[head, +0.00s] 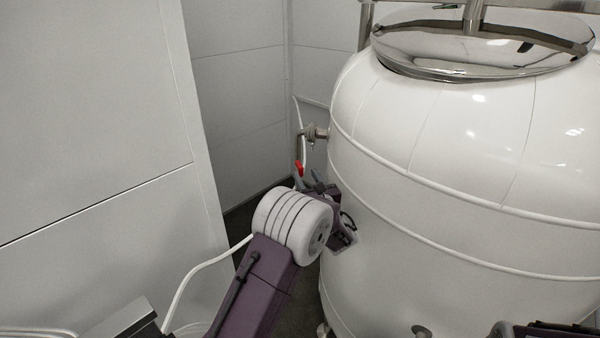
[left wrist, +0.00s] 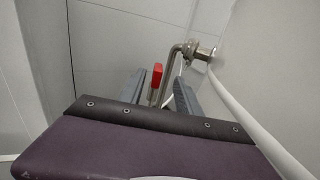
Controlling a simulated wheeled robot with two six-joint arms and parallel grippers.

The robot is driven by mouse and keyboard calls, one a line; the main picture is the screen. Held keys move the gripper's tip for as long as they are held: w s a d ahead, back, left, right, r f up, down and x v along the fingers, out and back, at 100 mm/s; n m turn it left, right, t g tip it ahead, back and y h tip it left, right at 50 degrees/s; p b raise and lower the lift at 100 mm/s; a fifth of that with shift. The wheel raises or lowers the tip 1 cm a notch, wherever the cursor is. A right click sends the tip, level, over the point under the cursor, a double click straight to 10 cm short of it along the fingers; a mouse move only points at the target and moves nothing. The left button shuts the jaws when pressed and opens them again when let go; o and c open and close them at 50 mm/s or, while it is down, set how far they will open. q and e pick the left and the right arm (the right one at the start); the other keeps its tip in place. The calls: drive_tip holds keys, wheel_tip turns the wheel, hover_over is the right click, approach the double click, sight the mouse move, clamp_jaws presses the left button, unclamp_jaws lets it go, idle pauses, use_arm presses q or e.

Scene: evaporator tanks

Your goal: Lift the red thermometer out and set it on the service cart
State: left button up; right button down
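The red thermometer (head: 299,168) shows as a small red top just beyond my left gripper (head: 308,181), beside the tank's pipe fitting. In the left wrist view the red thermometer (left wrist: 157,76) stands roughly upright, with a short stem below it. The left gripper's two grey fingers (left wrist: 159,96) are apart, one on each side of the thermometer in the picture. I cannot tell whether either touches it. The lower stem is hidden by the gripper. A dark part of my right arm shows at the bottom right corner of the head view. The service cart is not clearly seen.
A large white tank (head: 430,200) with a steel lid (head: 480,50) fills the right side. A bent metal pipe (left wrist: 175,65) with a valve (head: 314,133) sticks out close to the gripper. A white hose (head: 205,265) runs at the lower left. Pale wall panels (head: 90,110) stand left.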

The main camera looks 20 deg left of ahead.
sight(302, 168)
use_arm(q)
drive_tip(key=shift+f+x, duration=0.2)
drive_tip(key=shift+x, duration=1)
drive_tip(key=w+a+p, duration=0.1)
drive_tip(key=a+p, duration=0.1)
drive_tip(key=p, duration=0.1)
drive_tip(key=shift+w+r, duration=0.35)
drive_tip(key=shift+w, duration=0.05)
drive_tip(key=shift+w+a+f, duration=0.25)
drive_tip(key=shift+w+a, duration=0.35)
drive_tip(key=shift+w, duration=0.15)
drive_tip(key=shift+w+a+f, duration=0.15)
drive_tip(key=shift+a+f, duration=0.05)
drive_tip(key=shift+d+r, duration=0.15)
drive_tip(key=shift+d, duration=0.05)
clamp_jaws()
use_arm(e)
drive_tip(key=r, duration=0.3)
drive_tip(key=shift+w+a+r, duration=0.1)
drive_tip(key=shift+a+r, duration=0.1)
drive_tip(key=shift+r, duration=0.15)
